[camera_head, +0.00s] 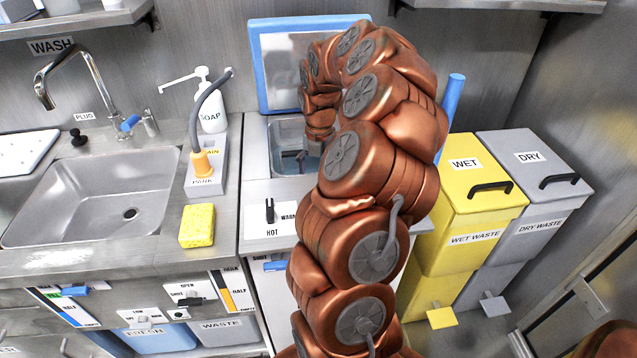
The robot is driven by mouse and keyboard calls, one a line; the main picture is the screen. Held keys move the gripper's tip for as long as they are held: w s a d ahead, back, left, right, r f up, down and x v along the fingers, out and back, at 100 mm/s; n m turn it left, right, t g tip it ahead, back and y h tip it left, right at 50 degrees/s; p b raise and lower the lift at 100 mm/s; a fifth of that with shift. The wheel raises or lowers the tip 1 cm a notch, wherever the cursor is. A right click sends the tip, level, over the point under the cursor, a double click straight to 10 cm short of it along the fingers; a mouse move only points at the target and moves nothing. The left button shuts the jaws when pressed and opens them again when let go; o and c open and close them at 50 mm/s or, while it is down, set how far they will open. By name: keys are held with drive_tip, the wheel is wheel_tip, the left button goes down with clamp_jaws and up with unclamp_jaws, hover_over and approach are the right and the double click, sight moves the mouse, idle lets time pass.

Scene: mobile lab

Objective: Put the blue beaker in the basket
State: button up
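I cannot make out a blue beaker or a basket in this view. My copper-coloured arm rises through the middle and bends over at the top, its far end pointing down at an open basin (284,133) in the counter. My gripper is not clearly visible there. A small dark thing (301,157) shows inside the basin, too small to identify. A blue upright bar (452,100) shows right of my arm, partly hidden by it. My arm covers the right part of the basin.
A blue-framed lid (263,70) stands open behind the basin. Left are a soap bottle (211,105), yellow sponge (197,226), sink (95,205) and tap (75,70). Right are yellow wet (462,205) and grey dry (530,185) waste bins, both closed.

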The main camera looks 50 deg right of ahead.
drive_tip(key=shift+r, duration=2.55)
